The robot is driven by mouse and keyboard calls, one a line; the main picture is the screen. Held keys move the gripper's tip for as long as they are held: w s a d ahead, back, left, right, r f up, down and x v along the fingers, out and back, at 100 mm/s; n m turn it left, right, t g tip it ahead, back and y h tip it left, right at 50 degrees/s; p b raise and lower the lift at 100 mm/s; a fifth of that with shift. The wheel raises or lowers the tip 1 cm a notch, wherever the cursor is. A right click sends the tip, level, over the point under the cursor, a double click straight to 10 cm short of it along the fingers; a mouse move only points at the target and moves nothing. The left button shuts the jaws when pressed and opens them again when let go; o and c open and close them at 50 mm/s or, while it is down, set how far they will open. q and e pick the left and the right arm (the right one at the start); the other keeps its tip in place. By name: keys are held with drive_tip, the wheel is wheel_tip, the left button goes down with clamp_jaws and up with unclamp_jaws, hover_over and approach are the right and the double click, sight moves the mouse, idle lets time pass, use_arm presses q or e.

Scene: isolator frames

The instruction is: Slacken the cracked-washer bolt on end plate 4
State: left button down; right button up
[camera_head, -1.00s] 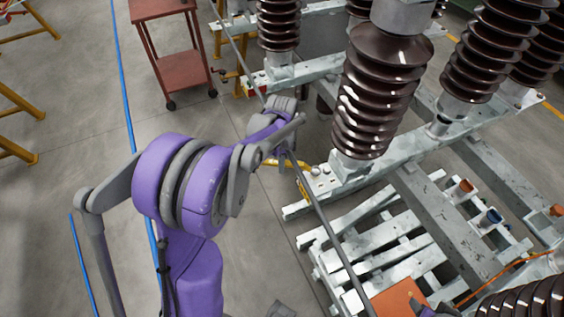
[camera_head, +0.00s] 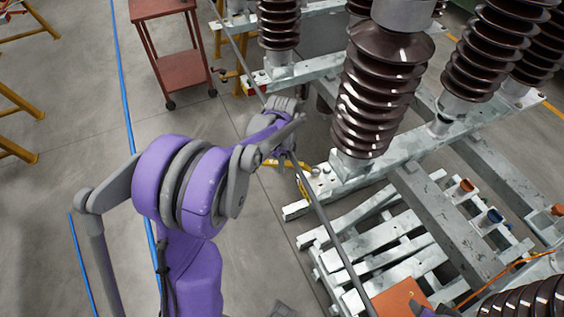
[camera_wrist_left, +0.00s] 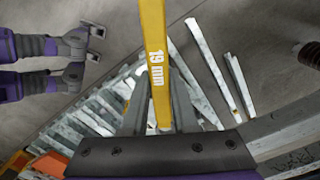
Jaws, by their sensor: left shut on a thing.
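My left gripper (camera_head: 284,156) is shut on a yellow spanner (camera_wrist_left: 155,60) marked "19 mm". In the left wrist view the spanner stands between the two grey fingers and runs out of the top edge. In the head view a short yellow length of the spanner (camera_head: 297,164) shows beside the beam end. That end plate (camera_head: 322,184) carries small pale bolt heads (camera_head: 317,171). The spanner's jaw is not clear, and I cannot tell whether it sits on a bolt. I cannot make out a cracked washer or a plate number. My right gripper is not clearly shown.
A ribbed brown insulator (camera_head: 378,95) rises from the beam just right of the gripper. Pale slats (camera_head: 375,240) and an orange box (camera_head: 400,300) lie below. A thin grey rod (camera_head: 330,230) crosses in front. A red cart (camera_head: 178,60) stands behind; floor on the left is mostly clear.

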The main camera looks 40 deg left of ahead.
use_arm(q)
drive_tip(key=shift+f+b, duration=0.55)
drive_tip(key=shift+f, duration=0.25)
drive_tip(key=s+d+n+b, duration=0.1)
drive_tip(key=s+d+n, duration=0.4)
drive_tip(key=d+n, duration=0.4)
drive_tip(key=n, duration=0.3)
drive_tip(key=shift+s+d, duration=0.2)
idle(0.4)
drive_tip(key=shift+r, duration=0.1)
wheel_tip(320, 180, up, 2)
drive_tip(key=shift+p, duration=0.6)
